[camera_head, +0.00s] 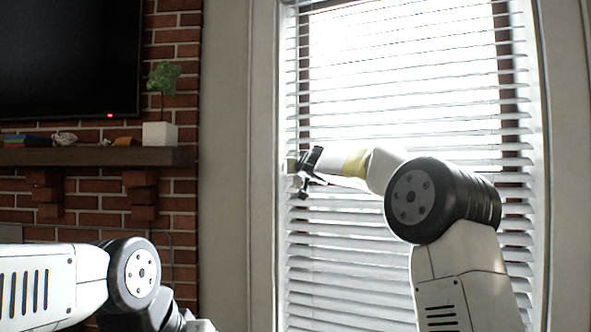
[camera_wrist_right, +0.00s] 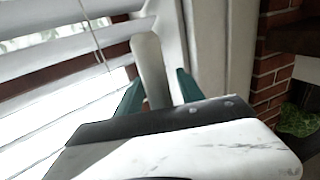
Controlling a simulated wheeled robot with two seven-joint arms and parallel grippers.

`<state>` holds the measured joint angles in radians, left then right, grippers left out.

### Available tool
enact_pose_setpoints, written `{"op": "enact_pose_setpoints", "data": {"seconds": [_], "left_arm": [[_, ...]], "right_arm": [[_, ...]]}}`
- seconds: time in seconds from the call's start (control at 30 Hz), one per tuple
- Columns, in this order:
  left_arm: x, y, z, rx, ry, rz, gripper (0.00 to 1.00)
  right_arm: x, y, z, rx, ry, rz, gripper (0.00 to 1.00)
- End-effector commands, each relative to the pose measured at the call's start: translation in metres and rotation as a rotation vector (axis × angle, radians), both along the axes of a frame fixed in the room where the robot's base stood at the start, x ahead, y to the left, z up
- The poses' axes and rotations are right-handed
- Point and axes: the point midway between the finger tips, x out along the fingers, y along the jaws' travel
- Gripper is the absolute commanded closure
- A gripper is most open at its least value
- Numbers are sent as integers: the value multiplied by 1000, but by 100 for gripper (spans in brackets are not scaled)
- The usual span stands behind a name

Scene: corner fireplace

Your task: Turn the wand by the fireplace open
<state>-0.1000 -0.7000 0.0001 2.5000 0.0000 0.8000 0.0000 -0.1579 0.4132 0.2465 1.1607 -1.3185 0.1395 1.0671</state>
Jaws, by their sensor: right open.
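The wand (camera_wrist_right: 149,62) is a pale grey, round-ended rod beside the blinds' left edge. In the right wrist view it stands between the two teal fingers of my right gripper (camera_wrist_right: 158,88), which are open and apart on either side of it. I cannot tell whether a finger touches it. In the head view my right gripper (camera_head: 299,176) is at the left edge of the window blinds (camera_head: 400,130), and the wand is hard to make out there. My left arm shows at the lower left, but its gripper is out of view.
The blinds' slats are tilted with bright light between them. A pale window frame (camera_head: 238,200) stands left of the blinds. Further left are a brick wall (camera_head: 175,50), a dark mantel shelf (camera_head: 90,156) with a potted plant (camera_head: 160,134), and a television (camera_head: 70,55).

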Motion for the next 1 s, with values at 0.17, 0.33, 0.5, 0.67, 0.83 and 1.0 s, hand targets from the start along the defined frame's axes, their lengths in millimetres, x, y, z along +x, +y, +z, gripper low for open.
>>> {"op": "enact_pose_setpoints", "data": {"seconds": [0.17, 0.33, 0.5, 0.67, 0.83, 1.0], "left_arm": [[0, 0, 0, 0, 0, 0, 64], [0, 0, 0, 0, 0, 0, 64], [0, 0, 0, 0, 0, 0, 64], [0, 0, 0, 0, 0, 0, 64], [0, 0, 0, 0, 0, 0, 64], [0, 0, 0, 0, 0, 0, 64]], "right_arm": [[1, 0, 0, 0, 0, 0, 55], [1, 0, 0, 0, 0, 0, 62], [1, 0, 0, 0, 0, 0, 96], [1, 0, 0, 0, 0, 0, 100], [1, 1, 0, 0, 0, -7, 100], [0, 2, 0, -2, -1, -36, 100]]}}
